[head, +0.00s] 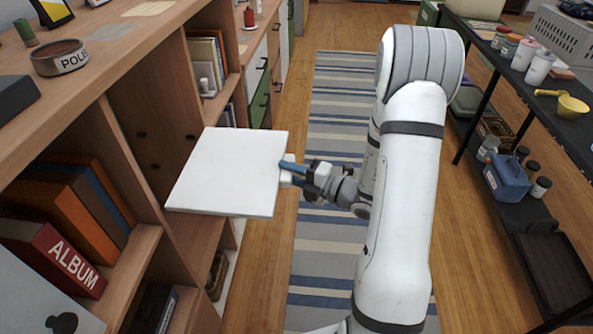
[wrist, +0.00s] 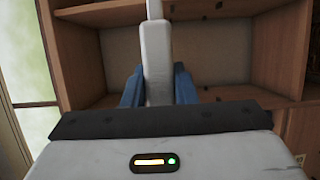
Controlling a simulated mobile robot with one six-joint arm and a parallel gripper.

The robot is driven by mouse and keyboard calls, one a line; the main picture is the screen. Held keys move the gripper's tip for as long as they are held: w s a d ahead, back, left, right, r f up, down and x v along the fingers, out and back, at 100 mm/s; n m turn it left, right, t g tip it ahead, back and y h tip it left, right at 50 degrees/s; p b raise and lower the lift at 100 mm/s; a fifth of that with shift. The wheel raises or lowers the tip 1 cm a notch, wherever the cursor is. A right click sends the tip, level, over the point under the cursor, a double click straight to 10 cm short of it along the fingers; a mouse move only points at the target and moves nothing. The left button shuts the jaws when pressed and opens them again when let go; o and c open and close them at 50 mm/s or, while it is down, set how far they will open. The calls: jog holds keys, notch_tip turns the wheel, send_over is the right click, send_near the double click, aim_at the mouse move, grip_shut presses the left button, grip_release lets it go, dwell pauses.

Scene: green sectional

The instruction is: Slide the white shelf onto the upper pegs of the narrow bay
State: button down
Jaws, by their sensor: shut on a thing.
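The white shelf (head: 228,172) is a flat square board, held roughly level in front of the narrow bay (head: 150,100) in the wooden bookcase. My gripper (head: 287,171) is shut on the board's right edge. In the wrist view, the shelf (wrist: 157,60) shows edge-on between the blue fingers (wrist: 157,88). Dark pegs (head: 141,134) show inside the bay in the head view, and pegs (wrist: 220,97) also show on its side panels in the wrist view.
Orange binders and a red album (head: 55,258) fill the compartment at lower left. A pet bowl (head: 60,57) stands on the bookcase top. A striped rug (head: 335,100) lies on the open floor. A dark rack (head: 550,100) with jars and a blue caddy stands at right.

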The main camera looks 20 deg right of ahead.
aim_at(228, 166)
jog(key=shift+w+a+p, duration=0.45)
jog(key=shift+w+a, duration=0.45)
jog(key=shift+a, duration=1.55)
jog(key=shift+w+a+p, duration=0.4)
jog(key=shift+w+a, duration=0.5)
jog(key=shift+a, duration=1.55)
jog(key=shift+w+a+p, duration=0.45)
jog(key=shift+w+a, duration=0.45)
jog(key=shift+a, duration=1.55)
jog(key=shift+w+a, duration=0.7)
jog(key=shift+a, duration=1.2)
jog(key=shift+w+a, duration=0.75)
jog(key=shift+a, duration=1.15)
jog(key=shift+w+a, duration=0.7)
jog(key=shift+a, duration=1.2)
jog(key=shift+f+b, duration=0.55)
jog(key=shift+f, duration=0.3)
jog(key=c, duration=0.6)
grip_release()
jog(key=shift+d+f, duration=0.1)
jog(key=shift+f, duration=0.05)
jog(key=shift+s+d, duration=0.6)
jog(key=shift+d, duration=0.95)
jog(key=shift+s+d, duration=0.6)
jog(key=shift+d, duration=1)
jog(key=shift+s+d, duration=0.6)
jog(key=shift+d, duration=0.95)
